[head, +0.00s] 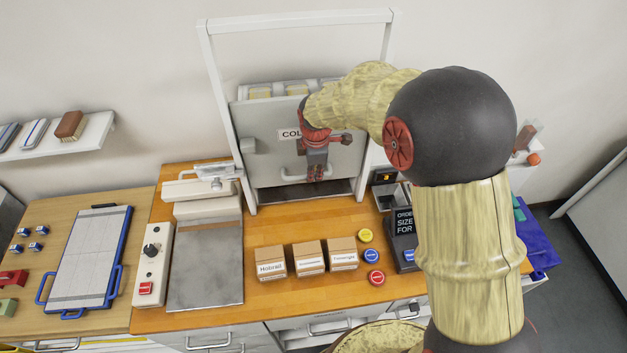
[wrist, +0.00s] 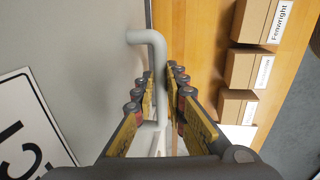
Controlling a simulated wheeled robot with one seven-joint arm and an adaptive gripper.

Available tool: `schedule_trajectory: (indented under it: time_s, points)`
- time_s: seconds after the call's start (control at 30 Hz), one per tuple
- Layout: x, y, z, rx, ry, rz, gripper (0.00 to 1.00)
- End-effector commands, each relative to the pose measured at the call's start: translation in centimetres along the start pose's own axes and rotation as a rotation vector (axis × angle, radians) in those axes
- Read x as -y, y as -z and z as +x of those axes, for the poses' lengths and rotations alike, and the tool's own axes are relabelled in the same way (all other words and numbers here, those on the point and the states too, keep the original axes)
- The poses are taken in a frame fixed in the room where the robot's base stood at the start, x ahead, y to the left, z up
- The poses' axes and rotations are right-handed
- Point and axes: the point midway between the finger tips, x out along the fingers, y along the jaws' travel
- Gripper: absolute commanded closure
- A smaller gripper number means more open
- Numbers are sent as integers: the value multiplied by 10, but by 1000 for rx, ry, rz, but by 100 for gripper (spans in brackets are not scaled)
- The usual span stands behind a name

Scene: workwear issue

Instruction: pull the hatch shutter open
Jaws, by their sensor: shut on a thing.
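The hatch shutter (head: 260,150) is a grey panel in a white upright frame (head: 219,95) at the back of the counter. It carries a sign (head: 289,134), partly hidden by my arm, that begins "COL". A pale bar handle (head: 288,177) runs along the shutter's lower part. My gripper (head: 316,174) is at this handle. In the wrist view the bent handle (wrist: 157,55) passes between the fingers of my gripper (wrist: 164,88), which is shut on it. A dark strip (head: 300,190) shows below the shutter's lower edge. Bins (head: 260,92) show above its upper edge.
Several labelled cardboard boxes (head: 271,262) stand on the wooden counter (head: 262,222) in front of the hatch. Coloured discs (head: 371,256) and a dark order display (head: 403,229) are to their right. A grey press-like machine (head: 205,260) stands at left. The frame's upper part is clear.

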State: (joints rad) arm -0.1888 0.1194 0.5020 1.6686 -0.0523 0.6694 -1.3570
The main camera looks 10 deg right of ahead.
Motion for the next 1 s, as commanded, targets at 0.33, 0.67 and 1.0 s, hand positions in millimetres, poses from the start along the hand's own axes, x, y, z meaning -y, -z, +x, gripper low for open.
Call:
schedule_trajectory:
  time_s: [0.33, 0.67, 1.0]
  points:
    - [-21, 0, -99, -2, -9, 0, 100]
    - [-27, 0, -131, -1, -8, 0, 100]
    - [-27, 0, -132, -1, -8, 0, 100]
